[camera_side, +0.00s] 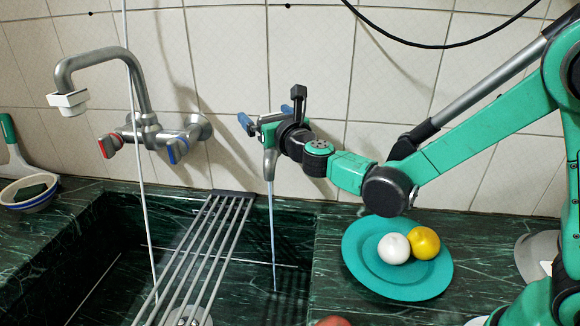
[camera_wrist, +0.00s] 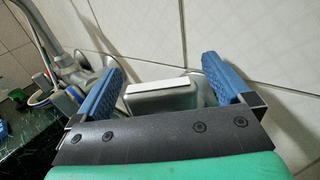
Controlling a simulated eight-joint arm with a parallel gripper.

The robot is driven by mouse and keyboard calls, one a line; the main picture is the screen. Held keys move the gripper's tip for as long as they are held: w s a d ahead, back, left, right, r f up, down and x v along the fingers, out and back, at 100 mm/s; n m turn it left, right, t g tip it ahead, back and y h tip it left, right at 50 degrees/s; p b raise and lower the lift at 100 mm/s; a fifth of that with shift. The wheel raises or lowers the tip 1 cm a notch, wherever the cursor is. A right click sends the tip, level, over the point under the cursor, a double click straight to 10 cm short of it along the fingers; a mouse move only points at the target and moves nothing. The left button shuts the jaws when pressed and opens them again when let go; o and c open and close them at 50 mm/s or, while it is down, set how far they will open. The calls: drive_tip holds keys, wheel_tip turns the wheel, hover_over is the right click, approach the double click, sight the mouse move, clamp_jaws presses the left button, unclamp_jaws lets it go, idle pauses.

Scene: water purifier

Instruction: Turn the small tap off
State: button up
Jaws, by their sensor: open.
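The small tap (camera_side: 269,160) is on the tiled wall above the sink's right side, partly hidden by my gripper. A thin stream of water (camera_side: 272,230) runs from its spout into the sink. My gripper (camera_side: 267,112) is at the tap, with its blue fingers apart. In the wrist view my gripper (camera_wrist: 162,76) is open, with a grey block with a white top edge (camera_wrist: 160,96), seemingly part of the small tap, between the fingers. I cannot tell whether either finger touches it.
A large mixer tap (camera_side: 145,120) with red and blue handles is on the wall at left. A metal rack (camera_side: 205,245) spans the dark green sink. A teal plate (camera_side: 375,280) holds a white ball (camera_side: 394,248) and a yellow fruit (camera_side: 425,243). A bowl (camera_side: 28,190) is at far left.

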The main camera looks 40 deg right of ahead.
drive_tip(key=c, duration=1.3)
drive_tip(key=shift+m+h, duration=0.3)
drive_tip(key=shift+h, duration=0.2)
drive_tip(key=m+g+h, duration=0.1)
drive_tip(key=h, duration=0.1)
drive_tip(key=m+g+h, duration=0.1)
drive_tip(key=m+h, duration=0.1)
drive_tip(key=shift+d+h, duration=0.2)
drive_tip(key=shift+h, duration=0.1)
drive_tip(key=shift+s+d+m+g+h, duration=0.1)
drive_tip(key=shift+d+m+g+h, duration=0.05)
drive_tip(key=shift+m+g+h, duration=0.85)
drive_tip(key=shift+s+d+m+g+h, duration=0.1)
drive_tip(key=shift+m+g+h, duration=0.4)
drive_tip(key=shift+m+h, duration=0.5)
drive_tip(key=shift+h, duration=0.3)
drive_tip(key=o, duration=1.3)
